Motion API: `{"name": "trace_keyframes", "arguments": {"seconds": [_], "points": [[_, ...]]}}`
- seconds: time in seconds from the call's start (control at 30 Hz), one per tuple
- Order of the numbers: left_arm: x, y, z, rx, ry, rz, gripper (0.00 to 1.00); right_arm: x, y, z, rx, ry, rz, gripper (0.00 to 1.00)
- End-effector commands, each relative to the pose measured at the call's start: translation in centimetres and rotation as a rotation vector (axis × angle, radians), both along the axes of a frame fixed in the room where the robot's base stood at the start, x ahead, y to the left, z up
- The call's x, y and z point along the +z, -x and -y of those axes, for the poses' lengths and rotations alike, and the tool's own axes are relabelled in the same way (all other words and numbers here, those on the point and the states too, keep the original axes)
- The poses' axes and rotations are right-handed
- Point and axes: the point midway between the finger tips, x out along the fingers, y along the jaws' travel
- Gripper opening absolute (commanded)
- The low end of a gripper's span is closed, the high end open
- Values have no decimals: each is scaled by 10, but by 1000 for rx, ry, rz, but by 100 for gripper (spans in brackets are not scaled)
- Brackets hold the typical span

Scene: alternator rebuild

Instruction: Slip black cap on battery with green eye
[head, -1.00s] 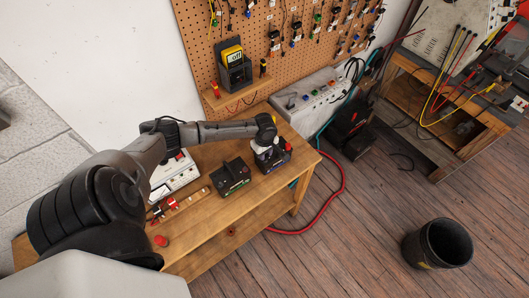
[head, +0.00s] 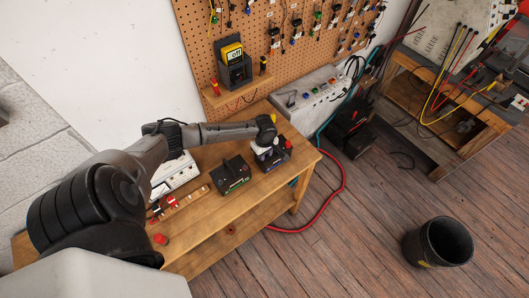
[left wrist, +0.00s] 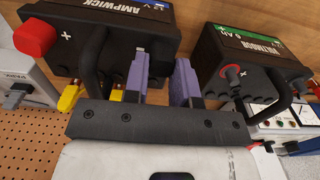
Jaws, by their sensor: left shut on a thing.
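A black battery with a blue label (head: 280,157) stands at the right end of the bench; in the left wrist view it reads AMPWICK (left wrist: 100,45), with a red cap (left wrist: 35,36) on its plus terminal. A second black battery with a green label (head: 232,178), reading VOLTMOOR, stands to its left, its red plus terminal (left wrist: 232,73) bare. I cannot make out a green eye.
A white meter (head: 175,177), a wooden strip with red and dark parts (head: 180,206) and a red object (head: 160,239) lie left on the bench. A grey power unit (head: 312,95) stands behind.

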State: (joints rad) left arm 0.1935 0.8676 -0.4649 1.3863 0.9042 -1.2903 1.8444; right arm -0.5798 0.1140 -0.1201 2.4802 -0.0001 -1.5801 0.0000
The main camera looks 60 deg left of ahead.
Motion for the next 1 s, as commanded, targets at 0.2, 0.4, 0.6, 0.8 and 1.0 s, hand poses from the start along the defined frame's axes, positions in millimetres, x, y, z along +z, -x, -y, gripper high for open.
{"name": "trace_keyframes", "arguments": {"seconds": [0.2, 0.4, 0.6, 0.8, 1.0], "points": [[-3, 0, 0, 0, 0, 0, 14, -1, 0, 1, 2, 2, -1, 54], [-3, 0, 0, 0, 0, 1, 14, -1, 0, 2, 6, 8, -1, 54], [-3, 0, 0, 0, 0, 0, 41, -1, 0, 3, 7, 11, 0, 54], [-3, 0, 0, 0, 0, 0, 55, -1, 0, 3, 6, 10, -1, 54], [-1, 0, 0, 0, -1, 1, 55, -1, 0, 2, 3, 6, -1, 54]]}}
